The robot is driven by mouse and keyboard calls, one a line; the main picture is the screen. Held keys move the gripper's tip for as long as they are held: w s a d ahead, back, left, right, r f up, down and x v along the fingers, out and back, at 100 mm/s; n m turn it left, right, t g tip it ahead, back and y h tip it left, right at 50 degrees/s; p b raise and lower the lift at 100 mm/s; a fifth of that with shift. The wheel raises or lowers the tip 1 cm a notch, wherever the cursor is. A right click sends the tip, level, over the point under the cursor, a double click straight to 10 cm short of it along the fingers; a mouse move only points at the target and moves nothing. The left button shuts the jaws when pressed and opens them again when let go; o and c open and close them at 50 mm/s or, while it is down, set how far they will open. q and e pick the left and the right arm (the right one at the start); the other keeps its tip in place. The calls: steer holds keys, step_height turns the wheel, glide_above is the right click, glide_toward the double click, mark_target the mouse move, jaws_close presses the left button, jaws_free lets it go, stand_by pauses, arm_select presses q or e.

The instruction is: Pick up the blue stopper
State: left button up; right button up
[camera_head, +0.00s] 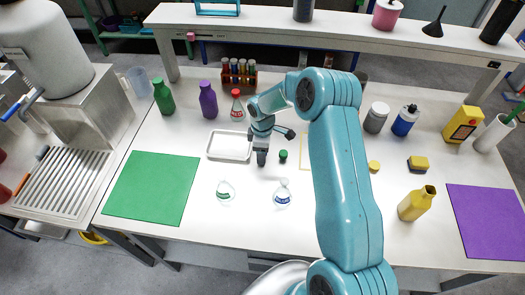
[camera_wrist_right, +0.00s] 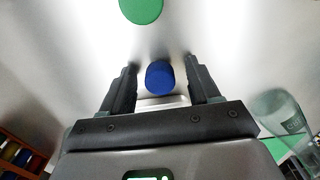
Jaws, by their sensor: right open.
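The blue stopper (camera_wrist_right: 159,77) shows in the right wrist view, between the two fingers of my right gripper (camera_wrist_right: 162,66), with gaps on both sides. My right gripper is open and points down at the white table. In the head view my right gripper (camera_head: 262,160) is just left of the green stopper (camera_head: 283,154), and the blue stopper is hidden there. The green stopper (camera_wrist_right: 142,9) also shows at the top of the right wrist view. My left gripper is not in view.
Two clear flasks stand in front, one with a green label (camera_head: 225,191) and one with a blue label (camera_head: 282,194). A white tray (camera_head: 210,157) lies left of my gripper. A rack of tubes (camera_head: 239,77) and a red-capped bottle (camera_head: 237,108) stand behind.

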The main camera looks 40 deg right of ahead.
steer(key=shift+s, duration=0.1)
steer(key=c, duration=1.1)
steer(key=shift+r, duration=0.1)
step_height(320, 180, up, 20)
steer(key=b, duration=0.2)
steer(key=shift+a, duration=0.1)
